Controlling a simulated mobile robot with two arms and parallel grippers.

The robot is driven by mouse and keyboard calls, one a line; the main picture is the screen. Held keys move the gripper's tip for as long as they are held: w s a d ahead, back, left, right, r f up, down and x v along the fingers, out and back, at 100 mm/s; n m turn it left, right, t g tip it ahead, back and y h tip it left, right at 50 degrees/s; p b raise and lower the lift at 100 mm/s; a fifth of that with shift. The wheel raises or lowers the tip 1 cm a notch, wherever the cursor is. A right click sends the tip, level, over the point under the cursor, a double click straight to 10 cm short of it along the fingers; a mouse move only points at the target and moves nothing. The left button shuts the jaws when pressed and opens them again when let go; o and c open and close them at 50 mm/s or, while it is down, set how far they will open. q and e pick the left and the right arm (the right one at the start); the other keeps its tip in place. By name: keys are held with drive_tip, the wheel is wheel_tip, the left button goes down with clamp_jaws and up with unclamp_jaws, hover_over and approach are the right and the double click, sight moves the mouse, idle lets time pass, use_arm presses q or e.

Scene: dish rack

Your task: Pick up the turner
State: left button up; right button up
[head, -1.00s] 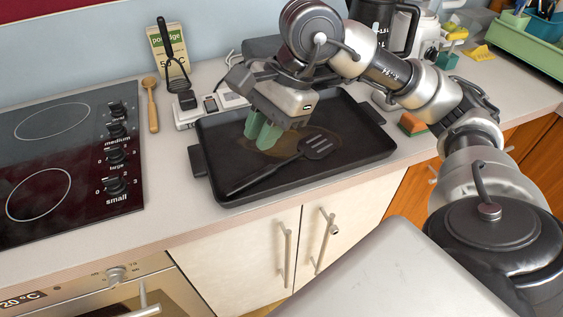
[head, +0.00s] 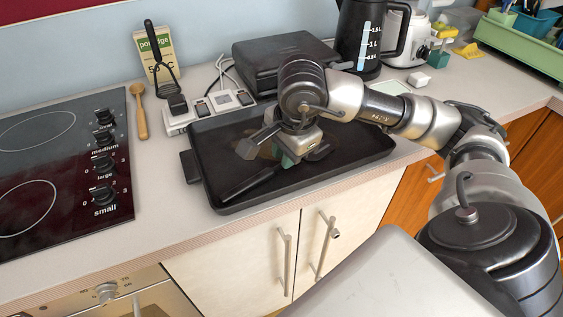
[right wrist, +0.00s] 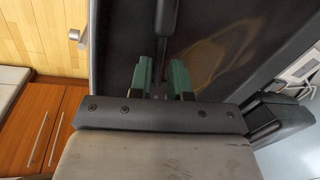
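The black turner (head: 243,187) lies in the dark tray (head: 225,205), its handle toward the tray's front left. My right gripper (head: 287,158) is lowered over the middle of the turner and hides part of it; the head end shows just right of the fingers. In the right wrist view, the green fingers of this gripper (right wrist: 160,76) stand apart, one on each side of the turner (right wrist: 165,22). A narrow gap seems to show between the fingers and the turner's shaft. My left gripper is not in view.
A stove (head: 60,165) is at the left, with a wooden spoon (head: 140,115) beside it. A power strip (head: 210,108) and a black grill appliance (head: 283,58) stand behind the tray. A kettle (head: 362,40) is at the back. The front counter strip is clear.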

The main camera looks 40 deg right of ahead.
drive_tip(key=shift+w+f, duration=0.2)
drive_tip(key=shift+f, duration=0.75)
drive_tip(key=shift+c, duration=0.2)
clamp_jaws()
drive_tip(key=shift+r, duration=0.2)
